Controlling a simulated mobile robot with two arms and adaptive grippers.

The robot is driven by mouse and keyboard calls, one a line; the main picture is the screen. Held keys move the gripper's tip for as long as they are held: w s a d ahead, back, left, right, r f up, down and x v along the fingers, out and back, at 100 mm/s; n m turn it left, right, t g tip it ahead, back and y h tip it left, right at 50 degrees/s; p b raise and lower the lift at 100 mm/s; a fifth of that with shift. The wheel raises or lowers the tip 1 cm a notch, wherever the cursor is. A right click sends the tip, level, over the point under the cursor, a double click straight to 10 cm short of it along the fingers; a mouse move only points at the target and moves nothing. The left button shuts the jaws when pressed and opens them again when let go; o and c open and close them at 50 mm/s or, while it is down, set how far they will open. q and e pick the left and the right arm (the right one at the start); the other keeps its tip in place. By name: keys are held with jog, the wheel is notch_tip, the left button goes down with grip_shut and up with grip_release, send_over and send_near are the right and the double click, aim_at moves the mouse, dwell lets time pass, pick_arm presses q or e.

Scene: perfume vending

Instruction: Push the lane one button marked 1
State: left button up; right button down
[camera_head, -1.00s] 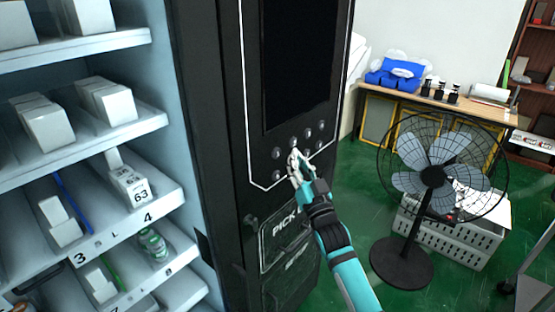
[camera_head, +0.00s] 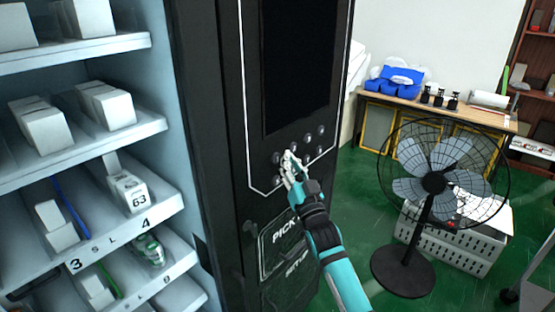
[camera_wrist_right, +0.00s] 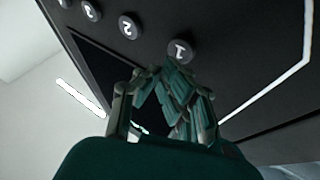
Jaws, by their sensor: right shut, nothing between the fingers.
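The lane one button (camera_wrist_right: 180,51) is a round grey button marked 1, upside down in the right wrist view. In the head view it appears to be the leftmost upper button (camera_head: 277,158) on the black vending machine panel. My right gripper (camera_head: 288,156) is shut and empty, its fingertips just right of that button. In the right wrist view the fingertips (camera_wrist_right: 174,72) are just below the button's edge; I cannot tell whether they touch it. My left gripper is not in view.
Buttons marked 2 (camera_wrist_right: 129,27) and 3 (camera_wrist_right: 91,10) sit beside button 1. A dark screen (camera_head: 298,65) is above the buttons. Shelves with white boxes (camera_head: 108,105) are on the left. A black fan (camera_head: 433,183) stands to the right on green floor.

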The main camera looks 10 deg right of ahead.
jog(key=shift+w+a, duration=0.1)
jog(key=shift+w, duration=0.05)
dwell(0.7)
jog(key=shift+w+a, duration=0.2)
jog(key=shift+w+a+b, duration=0.25)
jog(key=shift+w+b, duration=0.05)
jog(key=shift+b, duration=0.1)
dwell(0.7)
jog(key=shift+d, duration=0.1)
jog(key=shift+s+d+p, duration=0.45)
jog(key=shift+s, duration=0.2)
jog(key=s+d+p, duration=0.1)
jog(key=s, duration=0.1)
jog(key=s+d+p, duration=0.1)
jog(key=s+d, duration=0.1)
dwell(0.5)
